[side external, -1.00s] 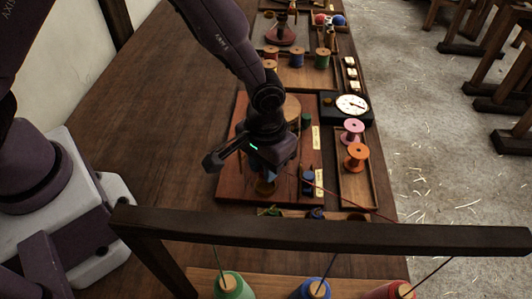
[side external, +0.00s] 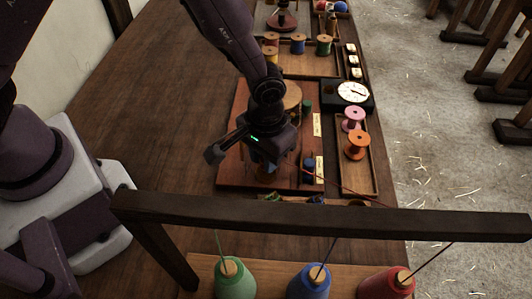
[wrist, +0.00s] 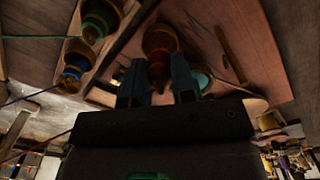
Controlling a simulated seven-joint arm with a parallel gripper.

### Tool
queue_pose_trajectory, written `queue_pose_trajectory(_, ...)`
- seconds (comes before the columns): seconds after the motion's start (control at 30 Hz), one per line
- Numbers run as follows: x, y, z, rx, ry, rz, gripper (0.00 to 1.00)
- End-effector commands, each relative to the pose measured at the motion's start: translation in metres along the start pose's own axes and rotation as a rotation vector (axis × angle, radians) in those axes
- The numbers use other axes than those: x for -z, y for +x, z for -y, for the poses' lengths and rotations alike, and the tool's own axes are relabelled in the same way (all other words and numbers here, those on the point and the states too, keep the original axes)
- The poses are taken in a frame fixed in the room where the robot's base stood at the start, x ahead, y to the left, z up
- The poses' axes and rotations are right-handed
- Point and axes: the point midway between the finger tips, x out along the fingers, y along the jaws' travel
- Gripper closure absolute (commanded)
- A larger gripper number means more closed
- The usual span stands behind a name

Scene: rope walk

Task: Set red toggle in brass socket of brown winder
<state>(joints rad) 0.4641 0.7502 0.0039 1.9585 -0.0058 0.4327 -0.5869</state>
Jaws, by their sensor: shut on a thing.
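My gripper (side external: 268,163) is low over the red-brown board (side external: 232,172) in the side view. In the wrist view my gripper (wrist: 157,88) has its two blue-grey fingers either side of a small dark red piece (wrist: 158,72), probably the red toggle, and is shut on it. A brown, rounded wooden form (wrist: 160,40), perhaps the brown winder, stands just beyond the fingertips. The brass socket cannot be made out, and I cannot tell whether the toggle touches it. In the side view the gripper hides the toggle.
A red cord (side external: 345,185) runs right from near the gripper. A blue spool (side external: 309,164) is close on the right. A tray holds pink (side external: 353,118) and orange (side external: 357,145) spools. A dark beam (side external: 330,220) crosses in front. Bare table (side external: 160,120) lies left.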

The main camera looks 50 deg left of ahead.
Motion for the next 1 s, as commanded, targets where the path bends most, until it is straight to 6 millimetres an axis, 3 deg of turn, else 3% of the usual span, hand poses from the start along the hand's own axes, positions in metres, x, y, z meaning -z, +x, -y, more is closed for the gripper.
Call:
queue_pose_trajectory(0.47,0.0,0.001,0.0,0.0,0.0,0.0,0.89)
queue_pose_trajectory(1.0,0.0,0.018,0.0,0.0,0.0,0.0,0.89)
